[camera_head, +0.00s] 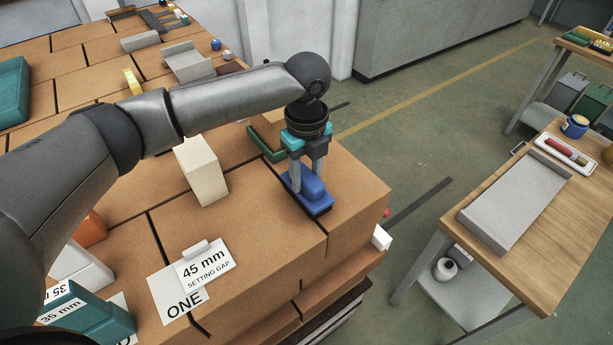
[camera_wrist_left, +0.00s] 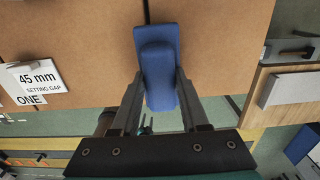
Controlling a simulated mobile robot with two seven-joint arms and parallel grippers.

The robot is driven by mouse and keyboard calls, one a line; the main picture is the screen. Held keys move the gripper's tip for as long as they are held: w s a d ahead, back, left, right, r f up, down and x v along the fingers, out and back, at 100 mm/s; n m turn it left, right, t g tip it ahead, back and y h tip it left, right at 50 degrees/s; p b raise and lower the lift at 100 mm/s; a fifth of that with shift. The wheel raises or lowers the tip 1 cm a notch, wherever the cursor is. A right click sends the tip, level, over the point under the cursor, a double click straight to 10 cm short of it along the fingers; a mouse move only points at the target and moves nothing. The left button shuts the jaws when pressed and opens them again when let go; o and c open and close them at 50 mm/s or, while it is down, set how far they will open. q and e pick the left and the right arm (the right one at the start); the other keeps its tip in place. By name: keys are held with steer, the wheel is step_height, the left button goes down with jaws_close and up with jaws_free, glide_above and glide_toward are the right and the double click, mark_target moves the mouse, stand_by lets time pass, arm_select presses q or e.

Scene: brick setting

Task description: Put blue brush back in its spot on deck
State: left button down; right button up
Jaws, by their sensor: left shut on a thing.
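The blue brush (camera_head: 307,190) is a blue block with a raised blue grip and a dark underside. It is at the right end of the brick-coloured deck (camera_head: 345,200), on or just above it; I cannot tell which. My left gripper (camera_head: 307,178) comes down from above, with its two fingers shut on the brush's grip. In the left wrist view the brush (camera_wrist_left: 157,60) sits between the fingertips (camera_wrist_left: 160,85), over the brown deck surface. The brush's spot cannot be made out. My right gripper is in neither view.
A cream block (camera_head: 202,170) and a green bracket (camera_head: 266,145) stand near the brush. A "45 mm setting gap" card (camera_head: 206,265) and a "ONE" card (camera_head: 180,300) lie nearer. A wooden bench (camera_head: 560,235) with a grey slab (camera_head: 515,200) stands right, across a floor gap.

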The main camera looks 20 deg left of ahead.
mark_target(307, 175)
arm_select(q)
steer(key=shift+f, duration=0.5)
steer(key=shift+c, duration=2.1)
jaws_free()
steer(key=shift+f, duration=0.15)
step_height(307, 175, up, 12)
steer(key=shift+r+b, duration=0.2)
steer(key=shift+b, duration=0.1)
